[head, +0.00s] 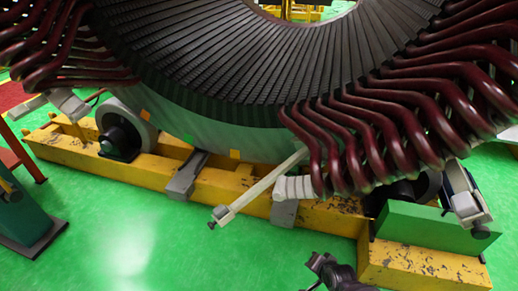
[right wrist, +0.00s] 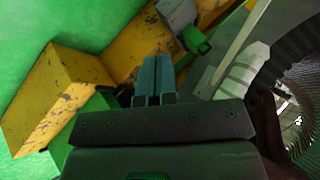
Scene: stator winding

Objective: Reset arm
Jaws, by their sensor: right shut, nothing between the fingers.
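My right gripper (right wrist: 152,78) shows in the right wrist view with its two fingers shut together and nothing between them. A dark part of my arm (head: 340,272) shows at the bottom edge of the head view, in front of the yellow base. My left gripper is not in view. The large stator (head: 200,60) fills the top of the head view, with dark slots around its ring and dark red coils (head: 375,130) on the left and right. In the right wrist view, part of the slotted ring (right wrist: 292,45) shows at the right.
A yellow steel base (head: 240,195) with worn paint carries the stator and rollers (head: 118,135). A pale bar (head: 255,190) sticks out in front of it. A green block (head: 420,230) sits at the right. Green floor (head: 130,230) is open in front.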

